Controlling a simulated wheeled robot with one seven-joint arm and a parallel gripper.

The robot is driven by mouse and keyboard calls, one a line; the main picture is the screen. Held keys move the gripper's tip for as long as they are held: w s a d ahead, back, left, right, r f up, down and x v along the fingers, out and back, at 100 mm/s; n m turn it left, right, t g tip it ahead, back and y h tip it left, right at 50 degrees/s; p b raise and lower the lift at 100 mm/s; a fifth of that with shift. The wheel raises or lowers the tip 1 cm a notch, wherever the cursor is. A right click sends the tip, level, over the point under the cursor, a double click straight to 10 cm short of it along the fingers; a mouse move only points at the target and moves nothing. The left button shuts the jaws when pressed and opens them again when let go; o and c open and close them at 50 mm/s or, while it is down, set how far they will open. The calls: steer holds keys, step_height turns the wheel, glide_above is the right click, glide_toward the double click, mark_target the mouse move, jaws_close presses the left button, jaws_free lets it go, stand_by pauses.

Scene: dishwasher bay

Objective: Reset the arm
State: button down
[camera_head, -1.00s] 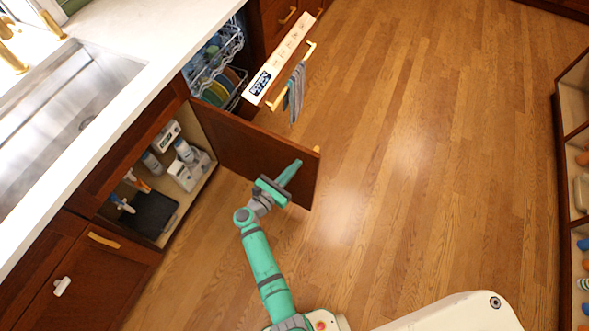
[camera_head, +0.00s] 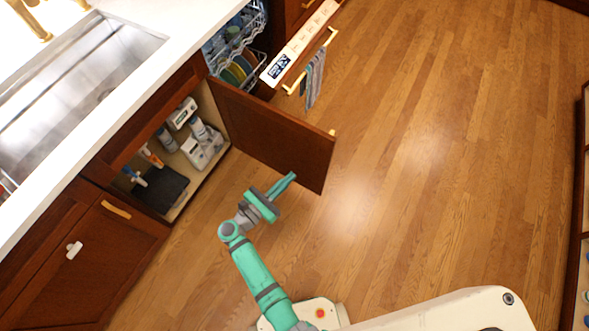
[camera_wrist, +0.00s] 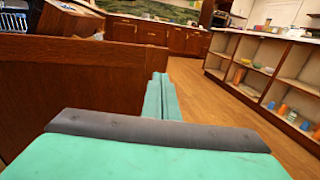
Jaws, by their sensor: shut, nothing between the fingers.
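My gripper (camera_head: 288,180) is shut and empty, its teal fingers pressed together and pointing up and to the right. In the head view it is above the floor, just in front of the open cabinet door (camera_head: 275,138). The arm is partly bent, reaching up from my base. In the wrist view the closed fingers (camera_wrist: 161,95) point ahead, with the brown door panel (camera_wrist: 75,90) close on the left. I cannot tell whether anything touches the door.
The under-sink cabinet (camera_head: 190,201) is open, with bottles inside. The dishwasher (camera_head: 302,42) beyond it is partly open, with a towel (camera_head: 314,78) hanging from its handle. Wooden floor (camera_head: 430,190) is clear to the right. Open shelves (camera_wrist: 270,75) stand at the right.

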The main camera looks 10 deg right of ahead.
steer(key=shift+s+a, duration=0.45)
steer(key=shift+a, duration=0.05)
steer(key=s+a+r+m+t+y, duration=0.2)
steer(key=s+r+m+y, duration=0.5)
steer(key=s+m, duration=0.5)
steer(key=s+a+r+m+t+y, duration=0.3)
steer(key=s+r+m+y, duration=0.5)
steer(key=s, duration=0.8)
step_height(320, 180, up, 3)
steer(key=a+m, duration=0.1)
steer(key=m, duration=0.3)
steer(key=shift+a+r+m, duration=0.15)
steer(key=shift+a+m, duration=0.15)
steer(key=shift+a, duration=0.05)
steer(key=shift+w+t, duration=0.1)
steer(key=shift+t, duration=0.2)
